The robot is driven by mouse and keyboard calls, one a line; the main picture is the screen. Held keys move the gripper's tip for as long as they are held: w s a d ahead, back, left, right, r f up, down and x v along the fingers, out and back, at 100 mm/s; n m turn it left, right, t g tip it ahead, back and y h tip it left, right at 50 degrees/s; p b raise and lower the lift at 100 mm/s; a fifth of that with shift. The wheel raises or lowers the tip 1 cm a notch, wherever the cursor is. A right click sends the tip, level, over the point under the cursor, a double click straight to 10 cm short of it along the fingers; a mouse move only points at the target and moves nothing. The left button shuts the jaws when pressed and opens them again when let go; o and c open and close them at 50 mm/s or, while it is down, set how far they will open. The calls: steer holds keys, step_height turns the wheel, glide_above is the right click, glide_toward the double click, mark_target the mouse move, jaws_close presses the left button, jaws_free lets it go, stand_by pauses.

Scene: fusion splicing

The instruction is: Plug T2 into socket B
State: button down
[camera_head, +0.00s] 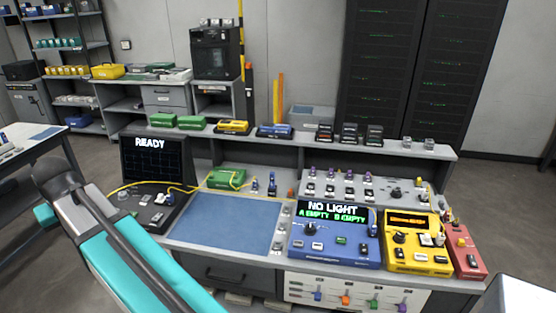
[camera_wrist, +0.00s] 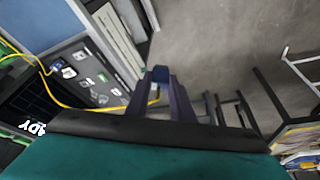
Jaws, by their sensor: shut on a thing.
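My gripper (camera_wrist: 166,88) shows in the wrist view as two dark purple fingers shut on a small blue plug (camera_wrist: 160,73). A yellow cable (camera_wrist: 85,107) runs from the left to the fingers. I cannot read a T2 label on the plug. In the head view my gripper is not clearly visible; my teal arm fills the lower left. The blue meter (camera_head: 335,247) stands right of the mat, and its screen (camera_head: 331,210) reads NO LIGHT, A EMPTY, B EMPTY. Which opening is socket B cannot be told at this size.
A READY-screen machine (camera_head: 153,160) stands at the bench's left. A blue mat (camera_head: 225,222) is clear. A green box (camera_head: 227,179) and blue plugs (camera_head: 272,183) sit behind it. A yellow device (camera_head: 415,260) and red device (camera_head: 466,250) stand right of the meter.

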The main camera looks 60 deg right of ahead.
steer(key=s+d+f+m+g+h+p, duration=0.15)
steer(key=d+m, duration=0.35)
steer(key=d, duration=1)
steer(key=s+d+r+m+g+h+p, duration=0.1)
steer(key=s+d+m+p, duration=0.15)
steer(key=d+m, duration=0.75)
steer(key=s+d+f+m+g+h+p, duration=0.1)
steer(key=s+d+g+h, duration=0.15)
steer(key=d, duration=1.65)
steer(key=s+d+f+m+g+y+p, duration=0.1)
steer(key=s+d+m, duration=0.6)
steer(key=s+d, duration=0.8)
steer(key=s+d+f+m+g+y+p, duration=0.2)
steer(key=s+d+m, duration=0.5)
steer(key=s+d, duration=0.9)
steer(key=shift+s+d+f+g+y+p, duration=0.2)
steer(key=shift+s+g+y+p, duration=0.35)
steer(key=shift+s, duration=0.65)
steer(key=shift+f, duration=0.1)
steer(key=shift+f+b, duration=0.65)
steer(key=shift+f, duration=2.3)
steer(key=shift+b, duration=0.45)
